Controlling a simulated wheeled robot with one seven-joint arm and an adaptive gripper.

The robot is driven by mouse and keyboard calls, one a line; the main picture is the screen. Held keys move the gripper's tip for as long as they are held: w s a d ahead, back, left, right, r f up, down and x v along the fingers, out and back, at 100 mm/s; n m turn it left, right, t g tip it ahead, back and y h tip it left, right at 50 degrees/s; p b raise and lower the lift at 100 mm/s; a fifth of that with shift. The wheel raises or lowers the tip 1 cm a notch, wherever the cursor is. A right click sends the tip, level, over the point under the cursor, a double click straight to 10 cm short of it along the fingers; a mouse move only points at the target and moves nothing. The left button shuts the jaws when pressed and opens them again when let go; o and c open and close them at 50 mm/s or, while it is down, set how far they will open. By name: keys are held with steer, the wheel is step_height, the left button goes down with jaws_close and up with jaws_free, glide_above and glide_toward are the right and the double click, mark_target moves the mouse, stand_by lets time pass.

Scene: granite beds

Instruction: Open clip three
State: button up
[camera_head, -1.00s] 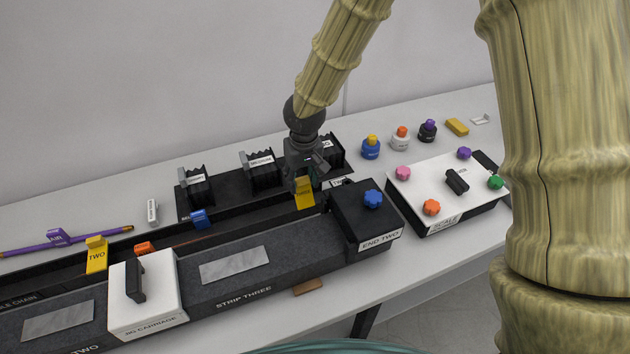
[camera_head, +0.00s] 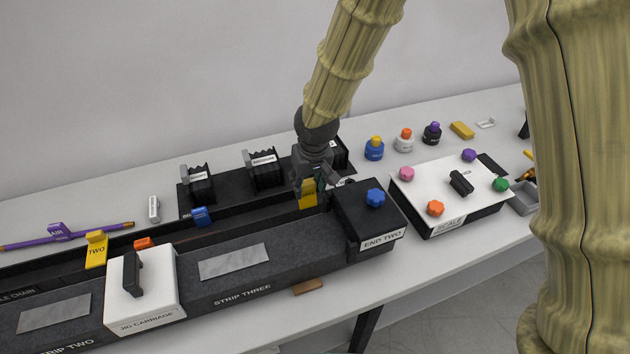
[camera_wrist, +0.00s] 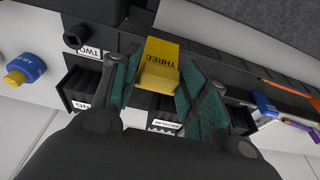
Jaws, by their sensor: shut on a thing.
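Clip three is a yellow clip marked THREE, seen in the wrist view (camera_wrist: 161,62) between my fingers. In the head view the clip (camera_head: 308,194) stands at the back edge of the dark bed, left of the END TWO block (camera_head: 370,215). My gripper (camera_head: 312,182) is above and around the clip, and its green-padded fingers (camera_wrist: 158,92) are shut on it. The fingers hide part of the clip in the head view. I cannot tell whether the clip's jaw is open.
A yellow clip marked TWO (camera_head: 96,250) and a white carriage (camera_head: 142,290) are to the left. Black ridged blocks (camera_head: 264,170) stand close behind my gripper. The SCALE box (camera_head: 450,195) with coloured knobs is to the right.

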steer(key=shift+s+d+f, duration=0.1)
steer(key=shift+s+f, duration=0.1)
steer(key=shift+s, duration=0.25)
steer(key=shift+s+d+f, duration=0.1)
steer(key=shift+s+f, duration=0.1)
steer(key=shift+s, duration=0.2)
steer(key=o, duration=1.3)
steer(key=shift+c, duration=0.2)
steer(key=shift+w+r, duration=0.1)
steer(key=shift+w, duration=0.05)
steer(key=shift+w+r, duration=0.1)
steer(key=shift+r, duration=0.5)
steer(key=v, duration=1)
steer(key=shift+s+r, duration=0.3)
steer(key=shift+r, duration=0.1)
steer(key=shift+d+r, duration=0.1)
steer(key=shift+d, duration=0.05)
